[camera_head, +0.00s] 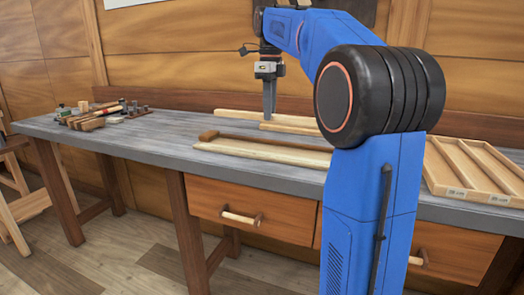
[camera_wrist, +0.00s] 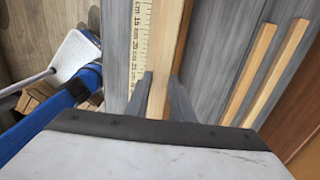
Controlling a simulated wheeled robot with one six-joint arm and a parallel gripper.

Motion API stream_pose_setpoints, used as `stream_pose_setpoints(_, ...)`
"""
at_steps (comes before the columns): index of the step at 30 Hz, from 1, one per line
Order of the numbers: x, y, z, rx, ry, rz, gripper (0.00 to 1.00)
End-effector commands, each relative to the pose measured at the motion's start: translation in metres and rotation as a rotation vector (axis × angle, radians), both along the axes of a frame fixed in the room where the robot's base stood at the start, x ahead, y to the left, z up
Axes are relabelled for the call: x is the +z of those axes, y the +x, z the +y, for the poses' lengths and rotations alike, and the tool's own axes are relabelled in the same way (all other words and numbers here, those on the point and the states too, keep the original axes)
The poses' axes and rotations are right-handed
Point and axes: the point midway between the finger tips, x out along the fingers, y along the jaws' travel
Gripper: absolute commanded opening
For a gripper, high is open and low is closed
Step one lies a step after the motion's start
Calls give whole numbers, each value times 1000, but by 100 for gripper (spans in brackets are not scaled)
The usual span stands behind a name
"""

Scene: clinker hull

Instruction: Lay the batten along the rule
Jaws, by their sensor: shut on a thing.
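In the wrist view, the batten (camera_wrist: 164,45) is a long tan wooden strip between my two fingers. My gripper (camera_wrist: 163,98) is shut on it; it also shows in the head view (camera_head: 269,116), pointing down over the bench. The rule (camera_wrist: 139,45) is a cream strip with black numbers and marks. It lies just left of the batten and runs roughly parallel, close beside it. My left finger covers part of the rule. I cannot tell whether the batten touches the rule or rests on the bench. The batten's top end is out of the wrist view.
Two more tan strips (camera_wrist: 248,75) (camera_wrist: 282,70) lie apart to the right in the wrist view, toward the back of the grey bench (camera_head: 170,128). Several tools (camera_head: 95,116) lie at the bench's left end. A wooden compartment tray (camera_head: 432,172) stands at the right.

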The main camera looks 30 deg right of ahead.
Motion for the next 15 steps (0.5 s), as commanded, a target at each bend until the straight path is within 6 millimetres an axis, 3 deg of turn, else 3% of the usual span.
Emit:
stream_pose_setpoints(7, -40, -1, 0, 0, 1, 3, 0)
stream_pose_setpoints(15, -58, 0, 0, 0, 1, 1, 0)
